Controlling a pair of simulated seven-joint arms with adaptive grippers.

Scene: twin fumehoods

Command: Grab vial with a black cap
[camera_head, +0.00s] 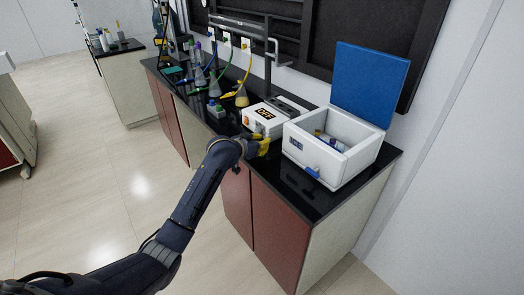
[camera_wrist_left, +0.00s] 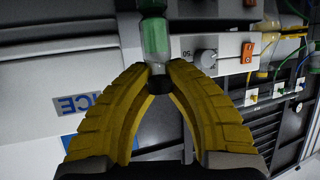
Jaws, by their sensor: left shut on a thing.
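A vial (camera_wrist_left: 155,38) with a clear body, a green part and a black cap (camera_wrist_left: 160,85) shows at the top middle of the left wrist view. My left gripper (camera_wrist_left: 160,70) has its two yellow fingers closed around the vial close to its cap. In the head view my left gripper (camera_head: 264,146) is in front of the white device, left of the ice box, above the black bench. The vial cannot be made out there. My right gripper is not in view.
A white ice box (camera_head: 350,158) with its blue lid (camera_head: 368,84) open stands at the bench's near end, with items inside. A white device (camera_head: 262,120) stands beside it. Flasks (camera_head: 241,97) and hoses stand farther along the black bench (camera_head: 288,195).

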